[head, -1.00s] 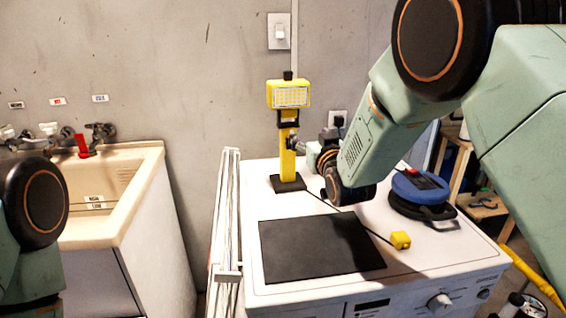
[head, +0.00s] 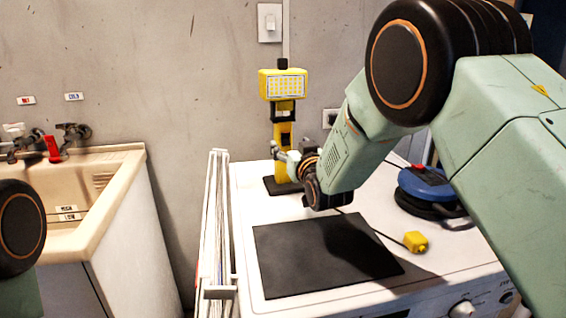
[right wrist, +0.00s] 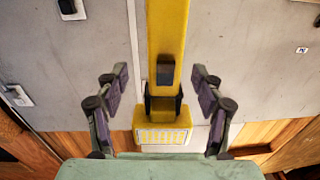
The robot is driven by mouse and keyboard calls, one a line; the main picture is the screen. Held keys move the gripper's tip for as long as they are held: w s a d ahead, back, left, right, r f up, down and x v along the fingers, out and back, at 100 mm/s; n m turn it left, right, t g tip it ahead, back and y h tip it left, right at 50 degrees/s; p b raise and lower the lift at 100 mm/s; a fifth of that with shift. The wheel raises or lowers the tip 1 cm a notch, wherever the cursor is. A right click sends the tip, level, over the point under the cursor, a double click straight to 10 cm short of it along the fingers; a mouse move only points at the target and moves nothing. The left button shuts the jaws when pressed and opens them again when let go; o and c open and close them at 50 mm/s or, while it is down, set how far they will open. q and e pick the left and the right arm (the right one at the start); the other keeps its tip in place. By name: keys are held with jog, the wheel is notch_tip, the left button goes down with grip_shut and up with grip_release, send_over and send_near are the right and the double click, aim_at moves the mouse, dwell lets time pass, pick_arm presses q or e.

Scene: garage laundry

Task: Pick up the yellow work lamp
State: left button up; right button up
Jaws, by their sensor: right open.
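The yellow work lamp (head: 284,85) stands upright on its dark base at the back left of the white washing machine. Its lit head faces me above a yellow post. My right gripper (head: 284,150) is at the post below the head and partly covers its lower part. In the right wrist view, which looks upside down, the yellow post (right wrist: 167,30) runs between the two spread fingers of my right gripper (right wrist: 160,73). There is a gap on both sides, and the fingers are open. My left gripper is out of view.
A black mat (head: 325,255) lies on the washing machine top (head: 245,210). A yellow plug (head: 415,242) on a dark cord and a blue cable reel (head: 428,185) are to the right. A folded white rack (head: 215,220) stands beside the machine, left of it a sink (head: 115,200).

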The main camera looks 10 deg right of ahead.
aim_at(285, 141)
jog(key=shift+w+a, duration=0.15)
jog(key=shift+w, duration=0.3)
jog(key=w, duration=0.1)
jog(key=w+b, duration=0.1)
jog(key=shift+w+a, duration=0.35)
jog(key=shift+a, duration=0.05)
jog(key=shift+w+d, duration=0.2)
jog(key=shift+w, duration=0.25)
jog(key=shift+s+a+r, duration=0.15)
jog(key=shift+s+r, duration=0.1)
jog(key=shift+c, duration=0.3)
jog(key=shift+w+f, duration=0.2)
jog(key=shift+f, duration=0.05)
jog(key=c, duration=0.5)
jog(key=shift+s+r, duration=0.1)
jog(key=shift+r, duration=0.1)
jog(key=c, duration=0.9)
grip_shut()
